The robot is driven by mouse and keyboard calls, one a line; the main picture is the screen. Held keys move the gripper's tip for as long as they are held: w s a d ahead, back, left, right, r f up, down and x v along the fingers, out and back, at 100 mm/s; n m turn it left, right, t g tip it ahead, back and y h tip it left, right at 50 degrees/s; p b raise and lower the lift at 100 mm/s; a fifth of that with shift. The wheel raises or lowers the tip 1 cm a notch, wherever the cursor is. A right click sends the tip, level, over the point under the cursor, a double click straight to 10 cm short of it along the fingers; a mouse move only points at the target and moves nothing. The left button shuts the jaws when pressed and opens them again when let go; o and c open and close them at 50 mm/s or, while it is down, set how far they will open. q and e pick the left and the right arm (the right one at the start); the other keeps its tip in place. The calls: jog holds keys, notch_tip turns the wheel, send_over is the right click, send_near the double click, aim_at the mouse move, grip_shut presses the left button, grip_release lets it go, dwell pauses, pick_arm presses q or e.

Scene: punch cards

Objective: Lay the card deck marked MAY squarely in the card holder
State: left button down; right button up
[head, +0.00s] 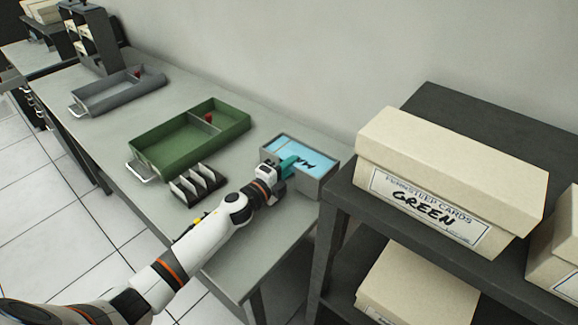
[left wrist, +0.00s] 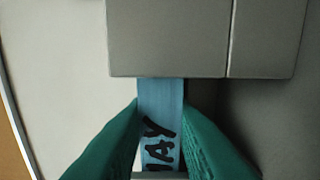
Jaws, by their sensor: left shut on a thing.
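The blue card deck marked MAY (head: 310,163) shows within the walls of the grey card holder (head: 312,190), at the table's right end in the head view. My left gripper (head: 288,166) has its teal fingers shut on the deck at the holder's near left side. In the left wrist view the deck (left wrist: 161,112) runs between the two fingers, lettering visible. A grey wall, apparently the holder's (left wrist: 170,45), hides the deck's far end. I cannot tell whether the deck rests on the holder's floor. My right gripper is not in view.
A small black slotted rack (head: 197,184) and a green tray (head: 172,148) stand left of the holder. A grey tray (head: 112,95) lies farther back. A dark shelf (head: 395,225) with a cream box marked GREEN (head: 440,180) stands close on the right.

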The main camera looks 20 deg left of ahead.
pick_arm(q)
jog(key=c, duration=1.2)
grip_release()
jog(key=shift+r, duration=0.1)
jog(key=shift+o, duration=0.2)
jog(key=shift+s+a, duration=0.2)
jog(key=shift+s, duration=0.35)
jog(key=b+v, duration=0.1)
jog(key=v, duration=0.8)
jog(key=shift+s+a, duration=0.1)
jog(key=shift+s, duration=0.2)
jog(key=shift+s+a+b, duration=0.25)
jog(key=shift+s+b, duration=0.05)
jog(key=shift+s, duration=0.3)
